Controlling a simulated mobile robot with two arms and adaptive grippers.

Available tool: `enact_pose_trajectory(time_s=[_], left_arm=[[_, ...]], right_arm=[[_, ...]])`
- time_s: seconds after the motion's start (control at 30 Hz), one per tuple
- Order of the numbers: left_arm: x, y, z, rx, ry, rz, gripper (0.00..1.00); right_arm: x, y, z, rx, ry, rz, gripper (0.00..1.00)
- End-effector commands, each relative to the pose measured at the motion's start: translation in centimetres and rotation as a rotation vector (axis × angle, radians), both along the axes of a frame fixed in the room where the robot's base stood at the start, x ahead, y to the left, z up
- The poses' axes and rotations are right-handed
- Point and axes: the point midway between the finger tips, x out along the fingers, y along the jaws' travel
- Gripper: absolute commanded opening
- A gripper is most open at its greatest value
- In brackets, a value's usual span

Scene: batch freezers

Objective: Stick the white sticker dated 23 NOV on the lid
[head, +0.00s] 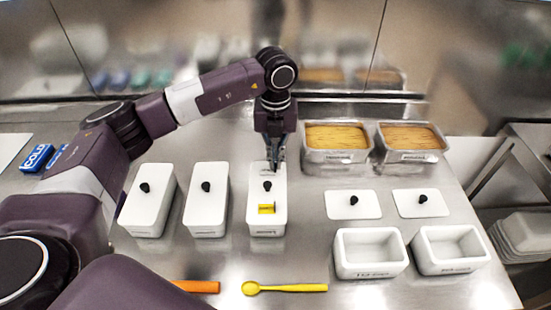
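Three lidded white containers stand in a row, each with a black knob. The third one's lid (281,190) has a yellow label (266,209) on its near half. At its far end, a small pale patch with faint dark print (267,170) may be the white sticker; its date is too small to read. My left gripper (275,166) points down over this far end, its fingertips close together at or just above the lid. I cannot tell whether they hold anything. My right gripper is not in view.
Two metal pans (337,157) (410,157) of yellow-brown food stand right of the gripper. Two loose lids (353,211) (420,209) and two open white tubs (341,263) (484,258) lie nearer. A yellow spoon (290,288) and blue packs (38,157) are on the steel counter.

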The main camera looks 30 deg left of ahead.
Motion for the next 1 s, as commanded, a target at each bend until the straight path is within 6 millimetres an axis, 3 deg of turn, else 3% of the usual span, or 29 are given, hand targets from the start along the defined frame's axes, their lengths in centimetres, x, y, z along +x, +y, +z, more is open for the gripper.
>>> enact_pose_trajectory(time_s=[1.0], left_arm=[[-0.02,-0.01,-0.67,0.0,0.0,0.0,0.0]], right_arm=[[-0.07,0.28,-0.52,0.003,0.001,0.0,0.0]])
